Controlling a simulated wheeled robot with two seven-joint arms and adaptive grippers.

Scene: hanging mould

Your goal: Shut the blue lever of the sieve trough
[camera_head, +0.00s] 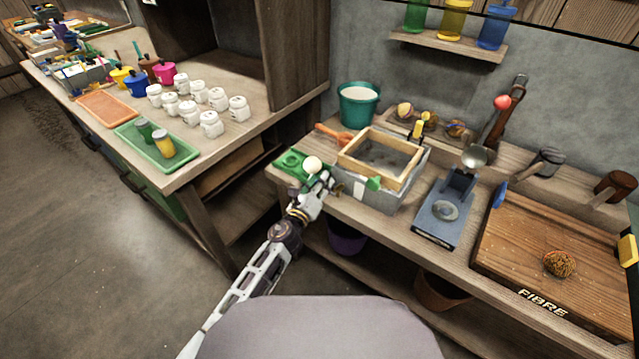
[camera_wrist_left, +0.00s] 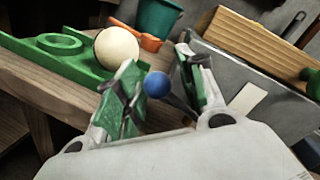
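The sieve trough is a grey box (camera_head: 371,196) on the bench with a wooden-framed sieve (camera_head: 407,177) on top; its grey wall also shows in the left wrist view (camera_wrist_left: 252,72). The blue lever shows in the left wrist view as a blue ball knob (camera_wrist_left: 157,85) on a dark stem. In the head view my gripper hides it. My left gripper (camera_head: 318,180) is at the trough's left end. In the left wrist view its green-padded fingers (camera_wrist_left: 160,92) are apart, with the knob between them; I cannot tell if they touch it. My right gripper is not in view.
A green holder (camera_head: 290,160) and a cream ball (camera_head: 313,164) are close by my left gripper. A green knob (camera_head: 373,183) is on the trough's front. A teal bucket (camera_head: 359,106) stands behind, a blue-grey scale (camera_head: 436,226) to the right.

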